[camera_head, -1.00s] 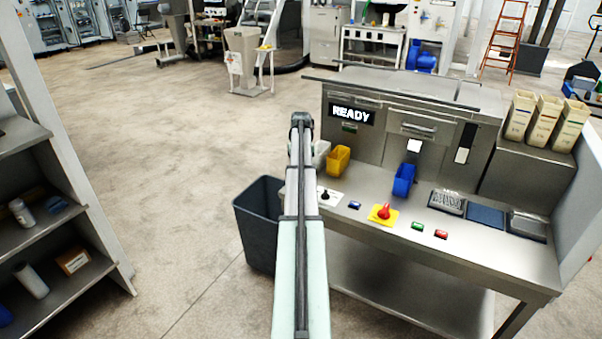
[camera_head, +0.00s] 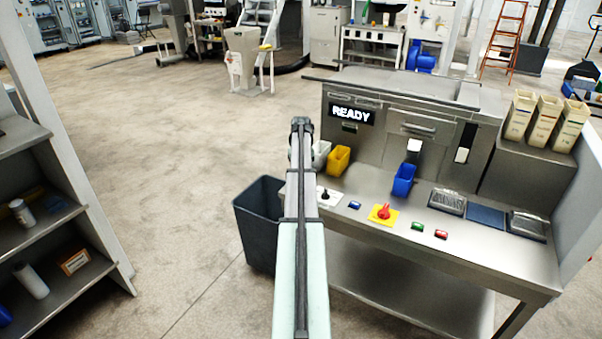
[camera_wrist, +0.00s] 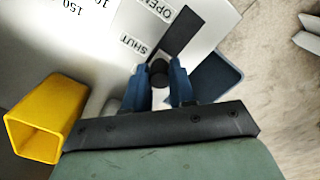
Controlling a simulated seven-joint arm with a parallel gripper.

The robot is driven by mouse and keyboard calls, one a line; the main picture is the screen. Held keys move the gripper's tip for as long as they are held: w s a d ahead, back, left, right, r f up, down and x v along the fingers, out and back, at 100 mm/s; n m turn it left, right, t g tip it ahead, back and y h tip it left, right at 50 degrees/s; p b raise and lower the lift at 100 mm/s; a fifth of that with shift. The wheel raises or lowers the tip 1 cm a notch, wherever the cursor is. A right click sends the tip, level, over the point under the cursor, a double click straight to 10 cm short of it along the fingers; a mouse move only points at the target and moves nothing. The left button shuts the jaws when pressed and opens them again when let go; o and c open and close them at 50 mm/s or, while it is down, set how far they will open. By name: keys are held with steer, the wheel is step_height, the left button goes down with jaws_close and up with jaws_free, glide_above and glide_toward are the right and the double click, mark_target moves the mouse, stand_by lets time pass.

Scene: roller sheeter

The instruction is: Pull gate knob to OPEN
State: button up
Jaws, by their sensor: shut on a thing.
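The gate knob (camera_wrist: 158,74) is a small dark round knob in the wrist view. It sits at the lower end of a dark slot (camera_wrist: 185,32), beside the printed word SHUT (camera_wrist: 141,47). The word OPEN (camera_wrist: 159,9) is printed by the slot's far end. My gripper (camera_wrist: 159,80) has blue fingers, one on each side of the knob, shut on it. In the head view my own arm hides the gripper and the knob.
A yellow bin (camera_head: 338,160) also shows close by in the wrist view (camera_wrist: 37,118). A dark waste bin (camera_head: 262,225) stands on the floor left of the bench. The bench (camera_head: 470,253) carries a red knob (camera_head: 384,212) and buttons. A display (camera_head: 351,113) reads READY.

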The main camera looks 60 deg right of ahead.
jaws_close()
steer(key=shift+a, duration=0.1)
steer(key=a, duration=0.5)
steer(key=shift+a, duration=0.15)
steer(key=o, duration=0.8)
jaws_free()
